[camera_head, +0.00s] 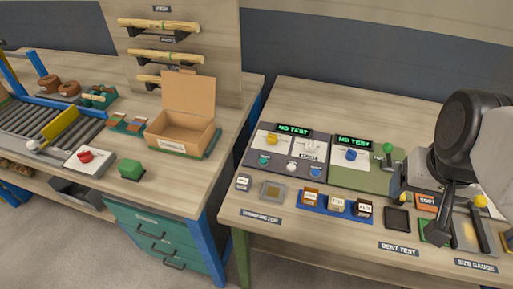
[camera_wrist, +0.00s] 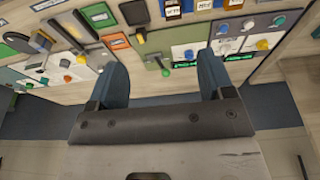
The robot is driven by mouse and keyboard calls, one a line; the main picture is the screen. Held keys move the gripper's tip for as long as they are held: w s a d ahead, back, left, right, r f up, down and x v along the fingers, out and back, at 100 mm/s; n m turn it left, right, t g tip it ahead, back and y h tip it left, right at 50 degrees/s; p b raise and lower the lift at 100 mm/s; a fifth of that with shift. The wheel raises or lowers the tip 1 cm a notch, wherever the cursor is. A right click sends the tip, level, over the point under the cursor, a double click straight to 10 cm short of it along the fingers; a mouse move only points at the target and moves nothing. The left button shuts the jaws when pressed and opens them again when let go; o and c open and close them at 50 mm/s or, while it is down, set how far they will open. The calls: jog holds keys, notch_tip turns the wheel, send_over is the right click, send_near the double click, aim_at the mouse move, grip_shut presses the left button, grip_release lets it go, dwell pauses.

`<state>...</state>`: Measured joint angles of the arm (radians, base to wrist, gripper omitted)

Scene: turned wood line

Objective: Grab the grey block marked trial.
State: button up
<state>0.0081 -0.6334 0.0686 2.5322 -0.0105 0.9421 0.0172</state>
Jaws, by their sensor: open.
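A small grey block (camera_head: 243,183) with a pale label stands at the left front of the right-hand bench, left of a square tan-centred plate. Its lettering is too small to read. I cannot make it out in the wrist view. My gripper (camera_wrist: 161,76) is open, with nothing between its two blue-grey fingers. In the head view my arm is at the far right, well apart from the grey block, near the dent test and size gauge stations.
Brown, tan and dark red labelled blocks (camera_head: 336,203) stand on a blue strip right of the grey block. Behind are panels with knobs and "NO TEST" displays (camera_head: 293,130). A green lever (camera_head: 388,149) stands near my arm. An open cardboard box (camera_head: 181,133) sits on the left bench.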

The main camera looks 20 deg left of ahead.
jog(key=m+g+y, duration=0.3)
jog(key=m+y, duration=1)
jog(key=m, duration=0.4)
send_near(247, 179)
jog(key=shift+s+a+f, duration=0.3)
jog(key=shift+s+a, duration=0.1)
jog(key=shift+a, duration=0.25)
jog(key=shift+w+a+f+m+y, duration=0.3)
jog(key=shift+f+m+y, duration=0.1)
jog(key=shift+f, duration=0.1)
jog(key=shift+a, duration=0.15)
jog(key=shift+x, duration=1.2)
jog(key=shift+x, duration=2.6)
